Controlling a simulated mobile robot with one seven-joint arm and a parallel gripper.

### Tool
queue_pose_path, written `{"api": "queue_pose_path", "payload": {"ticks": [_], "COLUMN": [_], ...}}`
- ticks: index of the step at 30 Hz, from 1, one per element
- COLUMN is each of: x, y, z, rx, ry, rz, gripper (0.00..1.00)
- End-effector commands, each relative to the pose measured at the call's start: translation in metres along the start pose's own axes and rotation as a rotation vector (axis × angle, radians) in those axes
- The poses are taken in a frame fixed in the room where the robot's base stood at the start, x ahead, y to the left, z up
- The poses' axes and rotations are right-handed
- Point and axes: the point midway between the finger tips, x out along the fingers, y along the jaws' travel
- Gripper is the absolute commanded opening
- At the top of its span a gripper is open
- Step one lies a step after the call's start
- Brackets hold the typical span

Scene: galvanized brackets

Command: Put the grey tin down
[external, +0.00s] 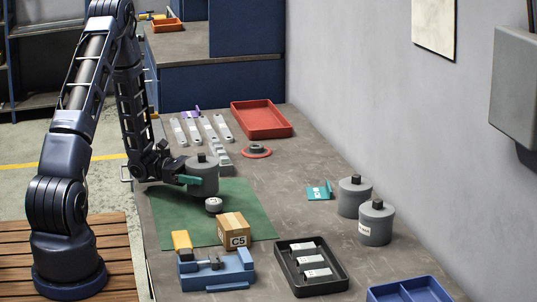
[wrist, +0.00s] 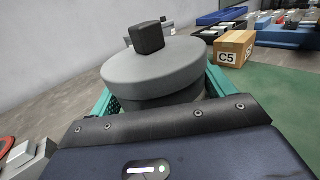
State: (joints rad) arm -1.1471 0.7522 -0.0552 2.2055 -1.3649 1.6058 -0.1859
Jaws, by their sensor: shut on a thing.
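The grey tin (external: 203,178), a round can with a black square knob on its lid, is upright in my gripper (external: 192,180) near the back of the green mat (external: 170,215). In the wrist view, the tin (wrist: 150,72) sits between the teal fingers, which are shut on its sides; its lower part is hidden. I cannot tell whether its base touches the mat or is a little above it. Two similar grey tins (external: 354,196) (external: 376,223) stand at the right of the table.
A small round white-topped piece (external: 213,205) lies just in front of the tin. A C5 carton (external: 234,230) and blue vise (external: 215,268) stand nearer. A black tray (external: 310,284) is at front right, a red tray (external: 284,133) behind. Bare table lies right of the mat.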

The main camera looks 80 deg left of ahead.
Motion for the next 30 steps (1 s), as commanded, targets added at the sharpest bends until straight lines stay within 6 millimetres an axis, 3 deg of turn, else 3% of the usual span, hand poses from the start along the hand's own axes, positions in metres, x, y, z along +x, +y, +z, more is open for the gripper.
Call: {"api": "queue_pose_path", "payload": {"ticks": [8,20,21,23,30], "x": [-0.001,-0.001,-0.001,-0.001,-0.001], "y": [0.000,0.000,0.000,0.000,0.000], "z": [-0.030,-0.034,-0.034,-0.034,-0.033], "rx": [-0.002,-0.002,-0.001,-0.001,-0.001], "ry": [-0.001,-0.001,0.000,0.000,0.000], "rz": [0.000,0.000,0.000,0.000,0.000], "gripper": [0.52,0.52,0.89,1.00,1.00]}}
